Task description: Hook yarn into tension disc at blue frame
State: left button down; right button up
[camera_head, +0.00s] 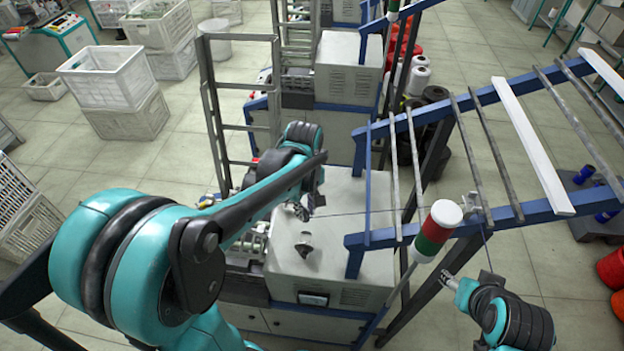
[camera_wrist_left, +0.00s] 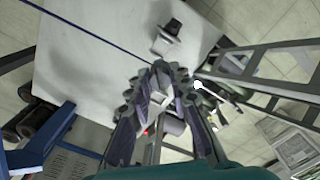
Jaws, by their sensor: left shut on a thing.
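My left gripper (camera_head: 303,208) is over the grey machine top and also shows in the left wrist view (camera_wrist_left: 160,80). Its fingers are closed together on the yarn (camera_head: 350,214). In the wrist view the yarn (camera_wrist_left: 90,32) is a thin dark blue line running from the upper left to the fingertips. A small grey device with a dark knob (camera_head: 305,246) stands on the machine top just beyond the fingertips; I cannot tell whether it is the tension disc. The blue frame (camera_head: 375,239) stands to the right. My right gripper (camera_head: 452,284) is beside its lower part, its jaws unclear.
Grey metal rods (camera_head: 475,150) and a white bar (camera_head: 533,145) cross the blue frame. A grey ladder-like rack (camera_head: 215,110) rises behind my left arm. White crates (camera_head: 105,75) stand at the far left.

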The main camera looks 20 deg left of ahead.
pick_arm(q)
jog(key=shift+a+r, duration=0.1)
jog(key=shift+f, duration=0.25)
notch_tip(320, 180, down, 6)
jog(key=b, duration=0.5)
jog(key=shift+s+f, duration=0.1)
jog(key=shift+f, duration=0.05)
jog(key=shift+f, duration=0.2)
jog(key=shift+f+b, duration=1.85)
jog(key=shift+a+r, duration=0.1)
jog(key=shift+s+a+r, duration=0.1)
jog(key=shift+s+a, duration=0.1)
jog(key=shift+a, duration=0.6)
jog(key=shift+s+a+f, duration=0.1)
jog(key=shift+s+a, duration=0.15)
jog(key=shift+a, duration=0.5)
jog(key=shift+s+a+r, duration=0.1)
jog(key=shift+s+a, duration=0.1)
jog(key=shift+a, duration=0.6)
jog(key=shift+r, duration=0.15)
